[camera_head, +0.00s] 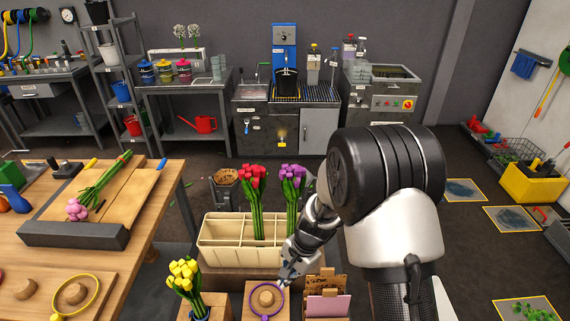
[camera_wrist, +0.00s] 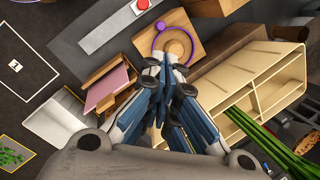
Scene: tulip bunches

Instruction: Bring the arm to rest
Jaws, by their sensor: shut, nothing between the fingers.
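My arm reaches down at the right of centre in the head view. My gripper (camera_head: 284,277) is shut and empty, just above the small wooden block with a purple ring (camera_head: 267,300). In the wrist view my gripper (camera_wrist: 163,72) points at the same block, with the purple ring (camera_wrist: 156,45) just beyond the fingertips. Nothing is between the fingers. A cream compartment box (camera_head: 222,243) stands behind the gripper, with red tulips (camera_head: 252,180) and purple tulips (camera_head: 292,180) upright in it. My arm hides part of the box's right side.
Yellow tulips (camera_head: 184,275) stand at the front left. A holder with a pink card (camera_head: 328,305) is right of the ring block. A wooden workbench (camera_head: 150,225) with pink tulips (camera_head: 78,209) is at left. Dark floor is open behind the box.

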